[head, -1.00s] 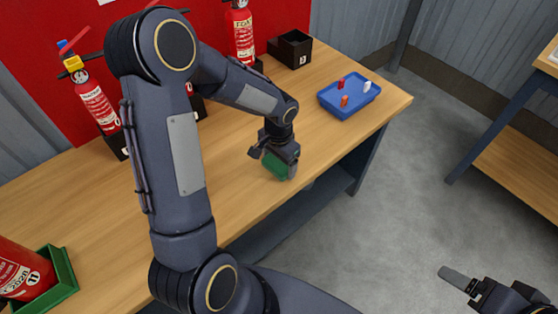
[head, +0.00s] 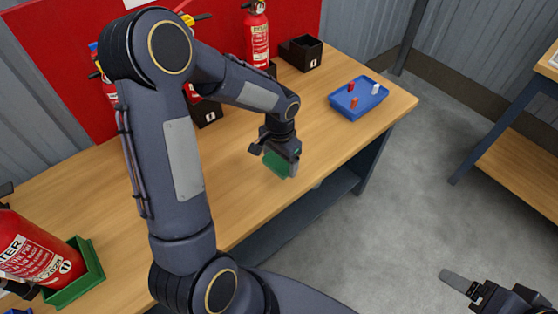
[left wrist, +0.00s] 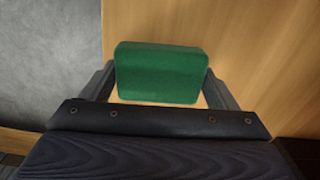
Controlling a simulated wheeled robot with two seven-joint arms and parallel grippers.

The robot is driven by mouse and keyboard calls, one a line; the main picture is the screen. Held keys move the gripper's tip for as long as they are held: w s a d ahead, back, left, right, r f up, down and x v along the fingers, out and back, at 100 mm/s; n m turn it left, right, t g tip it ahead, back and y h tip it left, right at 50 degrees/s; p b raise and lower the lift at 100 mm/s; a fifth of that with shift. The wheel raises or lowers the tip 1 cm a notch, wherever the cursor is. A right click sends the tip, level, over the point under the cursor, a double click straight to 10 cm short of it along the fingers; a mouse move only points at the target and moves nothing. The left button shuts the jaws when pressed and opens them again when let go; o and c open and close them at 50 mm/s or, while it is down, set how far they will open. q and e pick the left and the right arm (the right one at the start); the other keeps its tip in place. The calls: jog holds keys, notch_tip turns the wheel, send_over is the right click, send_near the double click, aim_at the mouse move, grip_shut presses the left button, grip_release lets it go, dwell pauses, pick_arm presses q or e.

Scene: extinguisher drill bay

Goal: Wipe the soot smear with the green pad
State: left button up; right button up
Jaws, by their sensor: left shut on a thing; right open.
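My left gripper (head: 279,160) is shut on the green pad (head: 274,163), low over the wooden bench near its front edge. In the left wrist view the green pad (left wrist: 160,73) sits between the two fingers, with bench surface around it. I cannot tell whether the pad touches the wood. I see no soot smear in either view; the pad, gripper or arm may hide it. My right gripper (head: 462,284) is at the lower right over the grey floor, open and empty, with only part of it in view.
On the wooden bench (head: 222,218) a blue tray (head: 350,112) with small coloured pegs stands at the right end. Black boxes (head: 301,53) and red extinguishers (head: 257,35) line the red back panel. A green holder (head: 88,273) with an extinguisher (head: 30,253) is at lower left.

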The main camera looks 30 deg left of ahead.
pick_arm(q)
jog(key=shift+r+p, duration=1.15)
jog(key=shift+r, duration=0.7)
jog(key=shift+w+d+f, duration=0.1)
